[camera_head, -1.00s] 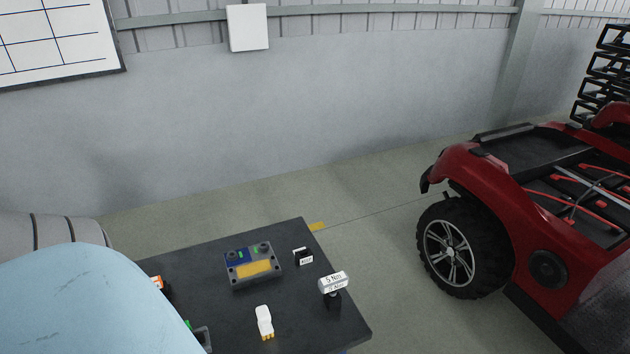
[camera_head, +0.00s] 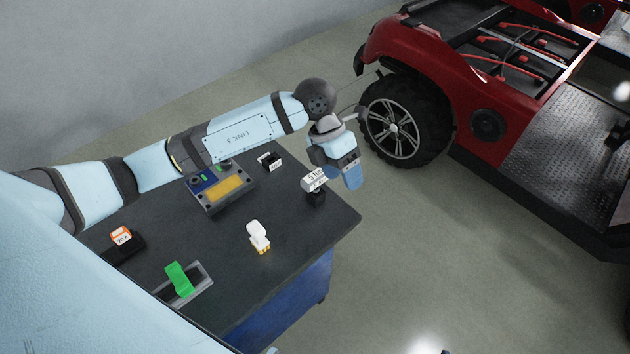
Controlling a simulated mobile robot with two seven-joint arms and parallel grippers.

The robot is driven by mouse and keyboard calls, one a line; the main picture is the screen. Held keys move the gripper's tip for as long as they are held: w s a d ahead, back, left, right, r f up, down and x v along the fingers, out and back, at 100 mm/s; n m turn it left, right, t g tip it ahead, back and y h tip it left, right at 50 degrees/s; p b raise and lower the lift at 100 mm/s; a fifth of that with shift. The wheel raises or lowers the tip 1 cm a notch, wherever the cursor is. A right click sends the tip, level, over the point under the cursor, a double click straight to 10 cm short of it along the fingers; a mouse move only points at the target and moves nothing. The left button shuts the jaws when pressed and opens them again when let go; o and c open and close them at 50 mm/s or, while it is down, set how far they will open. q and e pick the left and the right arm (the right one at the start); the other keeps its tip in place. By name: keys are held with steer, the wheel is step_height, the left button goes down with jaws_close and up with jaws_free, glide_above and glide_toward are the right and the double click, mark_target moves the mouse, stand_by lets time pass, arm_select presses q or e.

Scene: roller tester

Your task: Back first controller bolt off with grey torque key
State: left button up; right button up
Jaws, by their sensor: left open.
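The grey torque key (camera_head: 314,179), labelled "5 Nm", stands upright on a small black holder (camera_head: 316,198) near the right edge of the dark table. My left arm reaches across the table from the left. My left gripper (camera_head: 349,178) hangs open and empty just right of the key, pointing down and apparently apart from it. No bolt can be made out, and I cannot tell which part is the controller. My right gripper is not in view.
The dark table (camera_head: 215,285) also holds a device with a yellow panel (camera_head: 225,187), a small black block (camera_head: 270,161), a white connector (camera_head: 258,236), a green piece (camera_head: 179,279) and an orange-labelled item (camera_head: 121,236). A red vehicle (camera_head: 430,60) stands beyond, with clear floor between.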

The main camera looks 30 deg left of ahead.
mark_target(316, 174)
arm_select(q)
steer(key=w+a+r+t+y, duration=0.1)
steer(key=w+a+r+y, duration=0.3)
steer(key=a, duration=0.4)
steer(key=shift+n+y, duration=0.5)
steer(key=shift+y, duration=0.1)
steer(key=f, duration=0.4)
steer(key=f+p, duration=0.1)
steer(key=f, duration=0.4)
steer(key=shift+w+a+f, duration=0.1)
steer(key=shift+a+f, duration=0.1)
steer(key=shift+f, duration=0.1)
step_height(316, 174, down, 5)
steer(key=shift+w+p, duration=0.1)
steer(key=shift+p, duration=0.75)
steer(key=shift+f, duration=0.2)
steer(key=c, duration=1.1)
steer(key=shift+r, duration=0.1)
